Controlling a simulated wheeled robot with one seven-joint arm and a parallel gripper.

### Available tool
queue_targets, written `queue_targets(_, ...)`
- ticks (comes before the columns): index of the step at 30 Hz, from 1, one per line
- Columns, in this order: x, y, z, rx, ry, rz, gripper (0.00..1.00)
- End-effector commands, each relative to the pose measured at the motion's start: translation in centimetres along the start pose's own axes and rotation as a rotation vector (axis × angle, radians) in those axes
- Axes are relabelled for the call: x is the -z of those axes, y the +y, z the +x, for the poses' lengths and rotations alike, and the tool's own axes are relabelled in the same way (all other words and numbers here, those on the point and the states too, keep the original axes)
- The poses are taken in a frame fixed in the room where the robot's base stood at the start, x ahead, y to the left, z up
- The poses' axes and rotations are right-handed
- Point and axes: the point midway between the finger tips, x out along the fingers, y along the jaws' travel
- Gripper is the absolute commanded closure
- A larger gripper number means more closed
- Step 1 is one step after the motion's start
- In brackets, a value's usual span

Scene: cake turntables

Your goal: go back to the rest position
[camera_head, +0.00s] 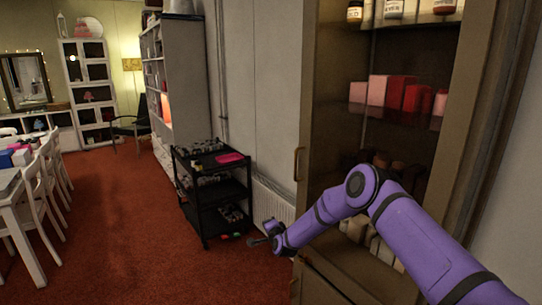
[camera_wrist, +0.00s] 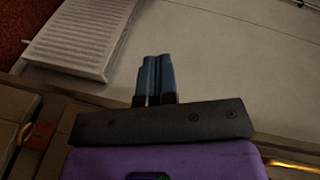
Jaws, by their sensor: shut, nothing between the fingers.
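My gripper (camera_head: 258,241) is at the end of my purple arm, in the lower middle of the head view, in front of the wooden cabinet's left side and low over the red carpet. In the wrist view its two bluish fingers (camera_wrist: 157,76) are together with nothing between them. No cake turntable can be made out in either view.
A wooden cabinet (camera_head: 309,116) with glass-like front stands close on the right. A black cart (camera_head: 207,190) stands beyond my gripper. A white radiator (camera_wrist: 85,40) is near the wall. A table with white chairs (camera_head: 28,225) is at left. Red carpet (camera_head: 120,225) lies open between.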

Motion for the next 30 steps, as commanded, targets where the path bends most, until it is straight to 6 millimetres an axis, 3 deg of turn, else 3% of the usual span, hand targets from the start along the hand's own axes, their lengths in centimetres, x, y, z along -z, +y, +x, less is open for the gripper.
queue_targets(1, 1.0, -2.2, -0.2, -0.005, -0.016, -0.032, 1.00)
queue_targets(3, 2.1, -4.7, -0.7, -0.021, -0.042, -0.078, 1.00)
queue_targets(14, 8.0, -15.9, -5.9, -0.120, -0.149, -0.319, 1.00)
queue_targets(23, 12.9, -23.3, -13.1, -0.223, -0.213, -0.508, 1.00)
queue_targets(30, 16.5, -27.9, -20.6, -0.316, -0.254, -0.640, 1.00)
